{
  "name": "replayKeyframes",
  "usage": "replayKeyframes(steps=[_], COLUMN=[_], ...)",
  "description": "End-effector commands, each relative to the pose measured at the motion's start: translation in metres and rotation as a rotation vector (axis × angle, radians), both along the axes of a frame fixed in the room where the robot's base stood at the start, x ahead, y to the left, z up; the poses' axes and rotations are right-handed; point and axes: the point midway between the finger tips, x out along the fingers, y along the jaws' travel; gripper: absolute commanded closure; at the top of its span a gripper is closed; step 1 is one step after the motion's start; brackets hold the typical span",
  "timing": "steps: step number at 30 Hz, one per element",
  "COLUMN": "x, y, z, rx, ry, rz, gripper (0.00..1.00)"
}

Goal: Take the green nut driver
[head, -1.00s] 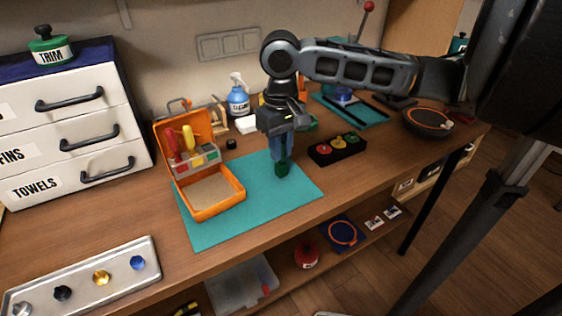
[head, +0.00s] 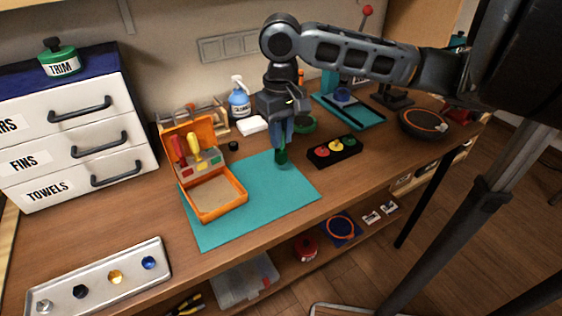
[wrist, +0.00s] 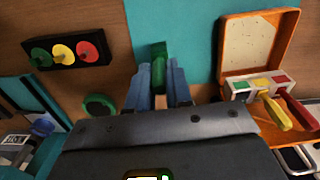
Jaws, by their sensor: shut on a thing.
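The green nut driver (head: 282,157) is upright between the fingers of my gripper (head: 283,143), over the far right part of the teal mat (head: 235,225). In the wrist view the driver's green end (wrist: 159,55) shows between the two blue fingers of my gripper (wrist: 158,75), which are shut on it. The rest of it is hidden by the gripper. It seems to be a little above the mat, but the exact gap cannot be told.
An open orange toolbox (head: 222,211), with a red driver (head: 178,148) and a yellow driver (head: 193,146) in its lid, stands left on the mat. A black block (head: 335,150) with red, yellow and green discs is close right. A metal tray (head: 100,280) lies front left.

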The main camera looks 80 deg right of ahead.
Motion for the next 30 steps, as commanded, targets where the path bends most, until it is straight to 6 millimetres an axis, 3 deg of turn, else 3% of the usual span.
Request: replayKeyframes(steps=[15, 30], x=[0.0, 0.004], y=[0.0, -0.003], z=[0.03, 0.033], rx=[0.001, 0.0], ry=[-0.001, 0.004], rz=[0.0, 0.0], gripper=[1.0, 1.0])
